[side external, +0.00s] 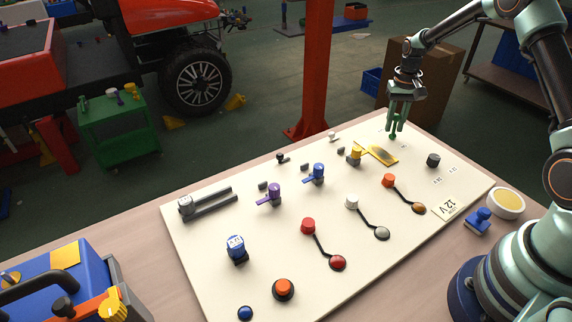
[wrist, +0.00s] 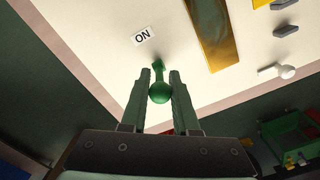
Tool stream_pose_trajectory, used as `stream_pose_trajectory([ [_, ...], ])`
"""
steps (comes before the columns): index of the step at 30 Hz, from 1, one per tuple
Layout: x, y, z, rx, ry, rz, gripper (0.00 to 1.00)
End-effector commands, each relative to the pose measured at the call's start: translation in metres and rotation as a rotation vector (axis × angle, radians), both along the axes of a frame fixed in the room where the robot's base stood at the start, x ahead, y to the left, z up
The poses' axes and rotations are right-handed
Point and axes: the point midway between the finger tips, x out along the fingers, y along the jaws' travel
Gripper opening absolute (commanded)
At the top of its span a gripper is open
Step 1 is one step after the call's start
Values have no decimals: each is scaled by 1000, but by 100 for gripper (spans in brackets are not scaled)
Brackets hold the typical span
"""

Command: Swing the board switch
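The green board switch, a short lever with a ball knob (wrist: 160,92), stands at the far corner of the cream board (side external: 290,235). In the side view the switch (side external: 393,135) shows small, just under my fingertips. My gripper (side external: 397,124) points down over it. In the wrist view the two fingers of my gripper (wrist: 160,75) flank the ball knob closely, one on each side. The knob about fills the gap, and I cannot tell whether the fingers press on it. A white "ON" label (wrist: 143,36) lies on the board beside the lever's base.
A yellow plate (side external: 379,153) lies on the board near the switch. A yellow valve (side external: 355,155), a black knob (side external: 433,160) and several other controls stand around it. A red post (side external: 315,70) and a cardboard box (side external: 425,75) stand behind the table.

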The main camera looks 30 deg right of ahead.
Motion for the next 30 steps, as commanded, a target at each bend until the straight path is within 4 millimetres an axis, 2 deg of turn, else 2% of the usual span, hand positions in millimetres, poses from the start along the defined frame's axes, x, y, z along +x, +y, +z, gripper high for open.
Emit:
stream_pose_trajectory([
  [1, 0, 0, 0, 0, 0, -1, 4],
  [2, 0, 0, 0, 0, 0, -1, 0],
  [30, 0, -1, 1, -1, -1, -3, 0],
])
